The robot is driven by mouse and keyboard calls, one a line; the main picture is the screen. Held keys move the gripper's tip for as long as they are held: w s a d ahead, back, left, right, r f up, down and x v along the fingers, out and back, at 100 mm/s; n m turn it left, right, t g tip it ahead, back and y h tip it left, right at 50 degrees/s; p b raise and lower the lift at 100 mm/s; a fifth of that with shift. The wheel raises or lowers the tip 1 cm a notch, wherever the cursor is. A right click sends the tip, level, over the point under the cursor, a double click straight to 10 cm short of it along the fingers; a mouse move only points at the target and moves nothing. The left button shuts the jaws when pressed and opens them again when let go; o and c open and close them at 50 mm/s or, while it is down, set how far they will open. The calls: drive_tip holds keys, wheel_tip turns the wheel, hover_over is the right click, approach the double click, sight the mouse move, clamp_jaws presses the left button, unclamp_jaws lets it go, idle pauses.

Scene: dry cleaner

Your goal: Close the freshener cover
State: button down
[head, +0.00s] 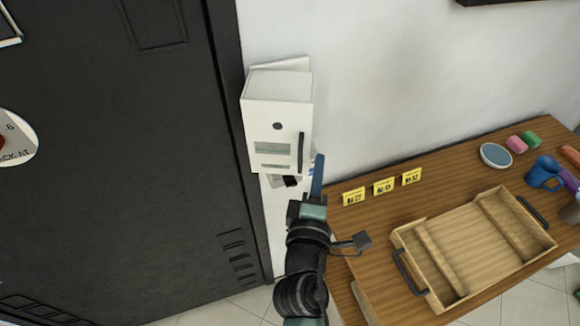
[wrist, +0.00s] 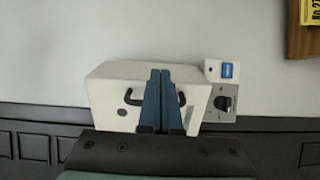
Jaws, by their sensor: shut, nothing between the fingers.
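The freshener is a white box on the wall beside the dark door. Its cover (head: 262,115) stands out from the wall, with a dark bar handle (head: 300,152) near its lower right edge. Below the cover, part of the inner unit (head: 290,181) is exposed. In the wrist view the cover (wrist: 108,95) is left of the exposed grey and white unit (wrist: 222,95). My gripper (head: 319,158) is shut and empty, just right of the cover's lower edge. In the wrist view its blue fingers (wrist: 160,76) cross in front of the cover and hide the handle's middle; contact cannot be told.
A wooden table (head: 375,240) at right holds a wooden tray (head: 405,238), yellow number tags (head: 384,187), a blue mug (head: 543,174) and a round dish (head: 495,155). The dark door (head: 130,170) fills the left. The wall right of the freshener is bare.

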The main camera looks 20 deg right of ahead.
drive_tip(key=s+d, duration=0.3)
drive_tip(key=s, duration=0.7)
drive_tip(key=s+a+n+t+y+b, duration=0.25)
drive_tip(key=a+y+b, duration=0.4)
drive_tip(key=a, duration=0.65)
drive_tip(key=w+d+g+h+p, duration=0.1)
drive_tip(key=w+d+p, duration=0.2)
drive_tip(key=w, duration=0.8)
drive_tip(key=shift+w+d+r+n+h, duration=0.25)
drive_tip(key=shift+w+d+n+h, duration=0.15)
drive_tip(key=shift+d, duration=0.8)
